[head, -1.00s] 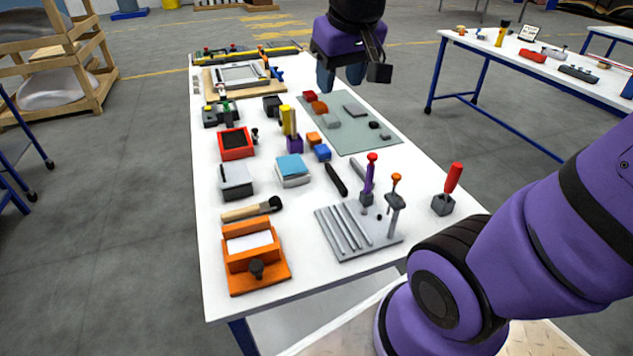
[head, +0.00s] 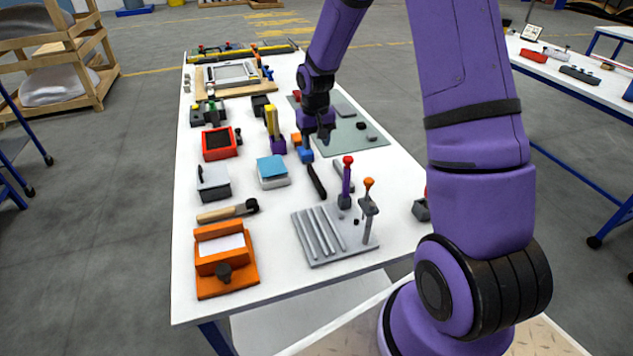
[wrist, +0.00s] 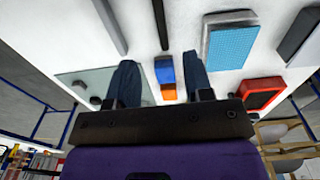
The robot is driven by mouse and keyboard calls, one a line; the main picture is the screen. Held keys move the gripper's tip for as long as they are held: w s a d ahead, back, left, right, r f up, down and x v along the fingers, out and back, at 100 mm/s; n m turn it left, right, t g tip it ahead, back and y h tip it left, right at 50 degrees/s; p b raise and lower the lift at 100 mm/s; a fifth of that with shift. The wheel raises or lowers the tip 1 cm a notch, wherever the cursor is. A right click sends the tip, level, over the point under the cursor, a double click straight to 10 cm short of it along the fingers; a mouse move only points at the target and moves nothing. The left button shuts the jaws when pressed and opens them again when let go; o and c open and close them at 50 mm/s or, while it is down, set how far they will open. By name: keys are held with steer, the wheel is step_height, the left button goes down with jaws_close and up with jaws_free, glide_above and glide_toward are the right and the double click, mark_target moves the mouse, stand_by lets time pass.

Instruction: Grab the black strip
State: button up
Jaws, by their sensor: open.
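The black strip (head: 316,181) lies on the white table, in front of the blue block (head: 305,156) and right of the blue-topped box (head: 271,168). In the wrist view the strip (wrist: 160,22) shows near the top, between the lines of the two fingers. My gripper (head: 322,136) is above the table, behind the strip near the blue block. In the wrist view my gripper (wrist: 160,62) has its two fingers apart with nothing held between them. The fingertips are small and partly merged with the wrist in the head view.
A grey bar (head: 343,174) lies just right of the strip. The purple red-topped tool (head: 347,186) and grey ribbed plate (head: 320,243) stand nearer the front. A yellow-and-purple piece (head: 272,124) stands upright to the left. Bare table lies left of the ribbed plate.

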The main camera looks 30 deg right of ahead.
glide_above(316, 178)
steer(key=f, duration=0.9)
steer(key=shift+w, duration=0.2)
steer(key=shift+s+f, duration=0.15)
steer(key=shift+f, duration=2.55)
jaws_close()
